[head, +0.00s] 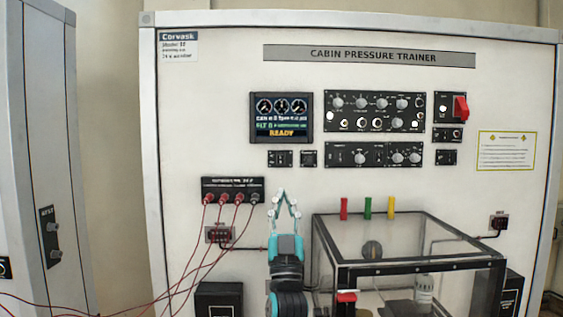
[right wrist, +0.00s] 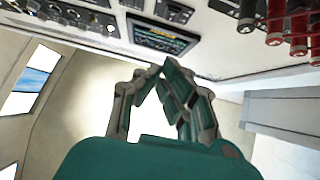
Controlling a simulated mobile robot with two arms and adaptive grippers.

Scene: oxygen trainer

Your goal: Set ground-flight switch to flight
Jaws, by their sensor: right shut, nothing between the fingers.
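My right gripper (head: 281,194) is shut and empty, pointing up in front of the white trainer panel, below the display (head: 281,117). It also shows in the right wrist view (right wrist: 168,72), with its fingertips together. Small switch plates sit below the display, a left one (head: 280,158) and a right one (head: 309,158). Two more sit at the right, an upper one (head: 447,135) and a lower one (head: 446,157). Their labels are too small to read, so I cannot tell which is the ground-flight switch or its position. My left gripper is not in view.
Red cables hang from a jack strip (head: 232,190) left of my gripper. A clear box (head: 410,255) with a black frame stands at the lower right. Knob panels (head: 374,111) and a red-covered switch (head: 460,107) are up right. Bare panel surrounds the small plates.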

